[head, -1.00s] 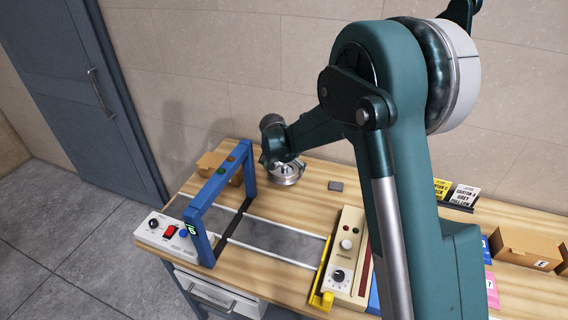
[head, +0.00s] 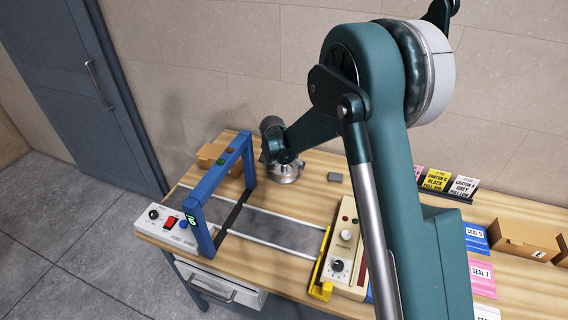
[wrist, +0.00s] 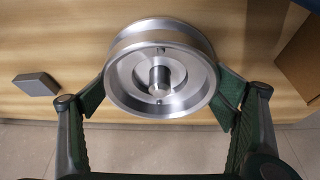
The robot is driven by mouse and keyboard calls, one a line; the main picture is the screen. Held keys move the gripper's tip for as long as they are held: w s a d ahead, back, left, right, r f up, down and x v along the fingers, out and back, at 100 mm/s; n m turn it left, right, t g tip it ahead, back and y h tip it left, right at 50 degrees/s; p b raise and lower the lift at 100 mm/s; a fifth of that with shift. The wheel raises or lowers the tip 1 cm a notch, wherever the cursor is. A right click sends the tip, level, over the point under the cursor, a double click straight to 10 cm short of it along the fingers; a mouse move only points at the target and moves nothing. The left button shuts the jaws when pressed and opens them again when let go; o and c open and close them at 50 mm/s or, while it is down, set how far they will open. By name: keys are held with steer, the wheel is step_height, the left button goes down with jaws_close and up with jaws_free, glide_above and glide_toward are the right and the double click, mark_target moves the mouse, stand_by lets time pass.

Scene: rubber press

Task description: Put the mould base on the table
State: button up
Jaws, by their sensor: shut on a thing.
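The mould base is a shiny silver round flanged piece with a recess and a central post. It shows large in the wrist view (wrist: 160,75) and small in the head view (head: 286,175). My gripper (wrist: 160,100) is shut on it, with a green finger pad against each side of its rim. In the head view the piece is at the wooden table (head: 305,225), behind the conveyor. I cannot tell whether its underside touches the wood.
A small grey block (head: 334,177) lies right of the mould base. A blue gate (head: 220,180) stands over the grey belt (head: 270,232) in front. An open cardboard box (head: 212,154) is to the left. Bare wood lies around the block.

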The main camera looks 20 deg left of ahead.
steer(key=shift+f, duration=0.25)
steer(key=o, duration=1.6)
steer(key=shift+o, duration=0.2)
steer(key=shift+r, duration=0.2)
steer(key=v, duration=1.2)
